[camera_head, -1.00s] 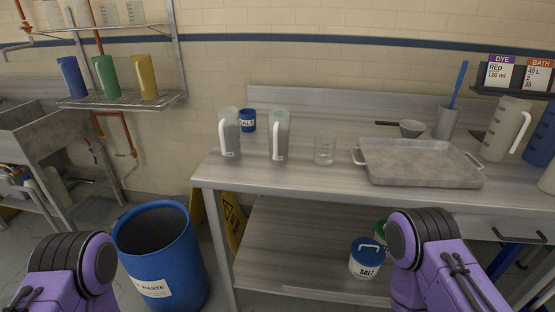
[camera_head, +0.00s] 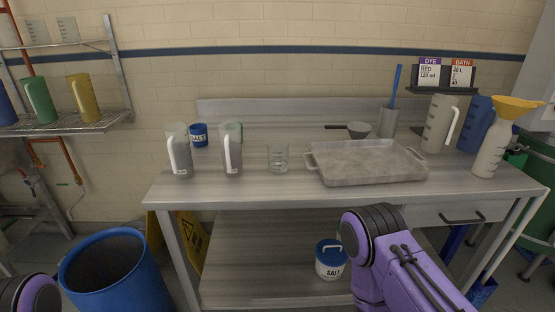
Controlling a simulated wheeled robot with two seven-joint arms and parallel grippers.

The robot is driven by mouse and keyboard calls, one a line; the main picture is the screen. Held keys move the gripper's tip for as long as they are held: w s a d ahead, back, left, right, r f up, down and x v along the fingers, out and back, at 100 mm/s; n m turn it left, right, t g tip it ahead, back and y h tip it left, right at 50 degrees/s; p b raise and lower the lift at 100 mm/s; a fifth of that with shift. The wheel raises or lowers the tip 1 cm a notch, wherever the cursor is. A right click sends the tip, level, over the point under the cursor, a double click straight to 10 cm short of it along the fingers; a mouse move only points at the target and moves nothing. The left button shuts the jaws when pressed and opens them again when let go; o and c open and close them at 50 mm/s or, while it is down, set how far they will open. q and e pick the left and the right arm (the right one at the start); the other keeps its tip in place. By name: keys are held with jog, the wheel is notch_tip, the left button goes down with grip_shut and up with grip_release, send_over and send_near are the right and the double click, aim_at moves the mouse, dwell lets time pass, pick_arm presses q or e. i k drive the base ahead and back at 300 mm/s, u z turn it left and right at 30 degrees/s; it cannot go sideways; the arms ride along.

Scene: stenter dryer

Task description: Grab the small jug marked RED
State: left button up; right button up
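Two small grey translucent jugs with white handles stand upright on the steel table, one on the left (camera_head: 181,152) and one to its right (camera_head: 230,150). I cannot read a RED mark on either. A larger pale jug (camera_head: 438,124) and a blue jug (camera_head: 475,125) stand at the back right. The card under DYE (camera_head: 429,72) reads RED, 120 ml. Only purple links of my arms show, at the bottom left and bottom centre-right; both grippers are out of view.
A bottle with a yellow funnel (camera_head: 492,148) stands at the right. A blue waste bin (camera_head: 113,272) is on the floor. Green (camera_head: 42,100) and yellow (camera_head: 83,97) jugs are shelved left.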

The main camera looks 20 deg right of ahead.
aim_at(229, 133)
jog(key=z, duration=0.1)
jog(key=k, duration=0.45)
jog(key=u, duration=0.55)
jog(key=i, duration=1.15)
jog(key=z, duration=0.85)
